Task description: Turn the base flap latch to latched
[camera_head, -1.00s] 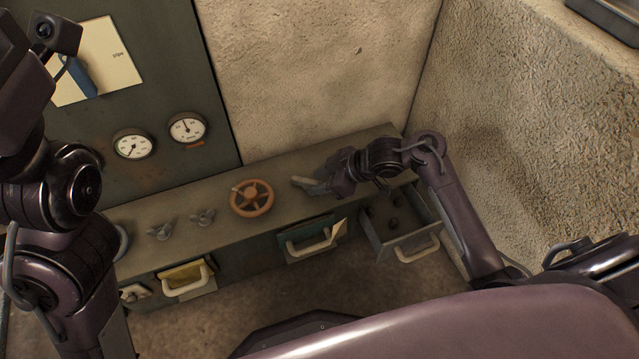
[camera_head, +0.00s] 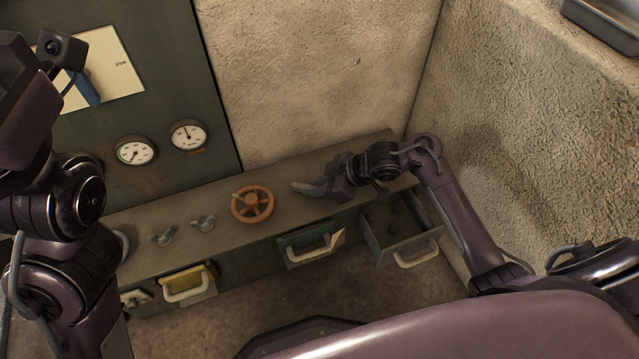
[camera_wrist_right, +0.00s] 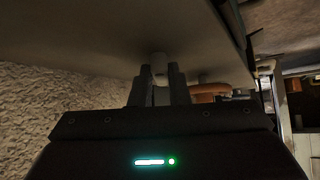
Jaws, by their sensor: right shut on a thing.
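My right gripper (camera_head: 318,187) reaches down to the bench top, right of the orange wheel. It is shut on a pale grey handle (camera_head: 298,186), which I take to be the base flap latch. In the right wrist view, the two dark fingers of the right gripper (camera_wrist_right: 159,88) stand on either side of the pale handle (camera_wrist_right: 159,62). Most of the latch is hidden by the fingers, so I cannot tell its turned position. My left arm stands at the left edge of the head view; its fingertips do not show.
The orange handwheel (camera_head: 252,204) and two wing-shaped knobs (camera_head: 203,223) sit on the bench top (camera_head: 225,239) to the left. Below are a yellow drawer (camera_head: 188,280), a green drawer (camera_head: 310,245) and an open grey drawer (camera_head: 400,240). A rough wall (camera_head: 530,150) bounds the right.

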